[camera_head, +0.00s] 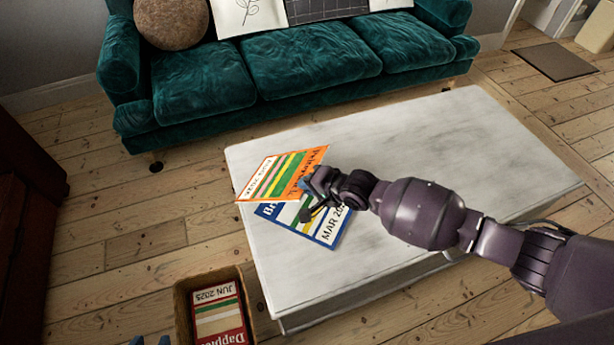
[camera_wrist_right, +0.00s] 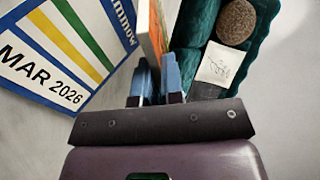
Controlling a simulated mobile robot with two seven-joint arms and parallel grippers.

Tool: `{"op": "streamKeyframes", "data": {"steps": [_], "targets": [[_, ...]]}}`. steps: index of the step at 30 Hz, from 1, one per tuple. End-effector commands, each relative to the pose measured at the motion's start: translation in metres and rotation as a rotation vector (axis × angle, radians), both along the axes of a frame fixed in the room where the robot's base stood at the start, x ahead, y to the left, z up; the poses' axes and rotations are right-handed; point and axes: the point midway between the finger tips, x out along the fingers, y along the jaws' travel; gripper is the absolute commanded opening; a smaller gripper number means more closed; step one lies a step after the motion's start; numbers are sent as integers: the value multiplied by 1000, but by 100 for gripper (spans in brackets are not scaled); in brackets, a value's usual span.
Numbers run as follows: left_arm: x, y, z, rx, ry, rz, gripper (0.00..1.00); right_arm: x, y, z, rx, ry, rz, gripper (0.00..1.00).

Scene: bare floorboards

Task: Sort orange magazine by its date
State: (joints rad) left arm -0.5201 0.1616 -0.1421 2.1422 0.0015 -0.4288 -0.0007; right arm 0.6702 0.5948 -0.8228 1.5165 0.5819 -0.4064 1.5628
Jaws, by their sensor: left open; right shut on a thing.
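The orange magazine (camera_head: 285,176) is held tilted above the left part of the white table; its date label is too small to read surely. My right gripper (camera_head: 308,186) is shut on its right edge. In the right wrist view, the magazine (camera_wrist_right: 153,35) stands edge-on between the blue fingertips (camera_wrist_right: 157,80). A blue magazine marked MAR 2026 (camera_head: 330,230) lies on the table, partly hidden beneath the orange one and my gripper. A red magazine marked JUN 2025 (camera_head: 219,312) is in a box (camera_head: 181,302). The fingertips of my left gripper (camera_head: 150,341) just show at the bottom edge, apart and empty.
The white table (camera_head: 450,140) is clear across its middle and right. The box stands on the floor by the table's near left corner. A green sofa (camera_head: 300,65) is behind the table. A dark red cabinet (camera_head: 30,200) stands at the left.

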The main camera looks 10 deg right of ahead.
Motion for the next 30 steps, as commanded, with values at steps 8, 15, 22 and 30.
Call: {"op": "streamKeyframes", "data": {"steps": [8, 15, 22, 30], "targets": [[-9, 2, -23, 2, 42, 4, 43, -5, -3, -33, 29, -7, 0, 0], [-15, 3, -40, 4, 75, 4, 43, -12, -14, -54, 99, -55, 1, 0], [-15, 1, -56, 17, 92, -14, 43, -18, -22, -75, 169, -99, 0, 0], [-5, -4, -55, 52, 55, -61, 43, -23, -29, -94, 238, -147, 0, 0]]}}
